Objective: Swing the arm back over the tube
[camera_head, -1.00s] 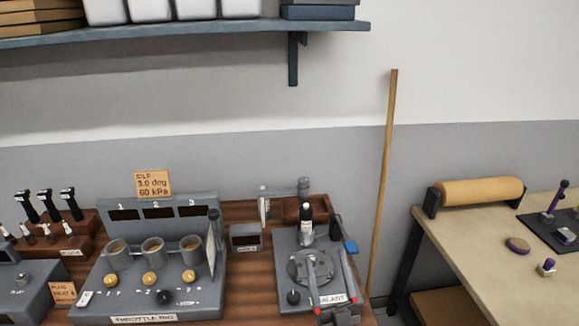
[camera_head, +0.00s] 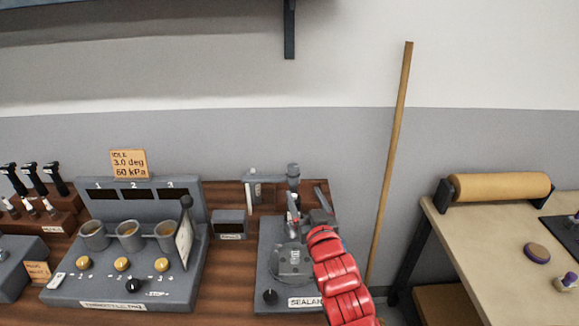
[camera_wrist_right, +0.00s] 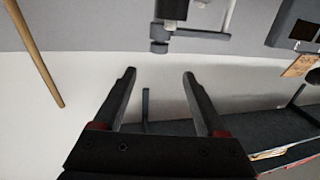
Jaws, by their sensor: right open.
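The sealant station (camera_head: 265,290) stands at the right end of the wooden bench, with a round plate (camera_head: 283,265) on top. At its back is a grey post (camera_head: 292,178). A swing arm (camera_head: 268,174) reaches left from the post, with a pale nozzle-like part hanging at its end. My red right arm comes up from below, and my right gripper (camera_head: 294,208) is in front of the post, hiding the place behind it; I cannot make out the tube. In the right wrist view my gripper (camera_wrist_right: 158,74) is open and empty, with the swing arm (camera_wrist_right: 196,34) beyond its fingertips. My left gripper is out of view.
The throttle rig (camera_head: 120,285) with three cups stands left on the bench, with a small grey box (camera_head: 229,224) between. A wooden pole (camera_head: 390,160) leans on the wall at right. A table with a brown roll (camera_head: 500,187) stands further right.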

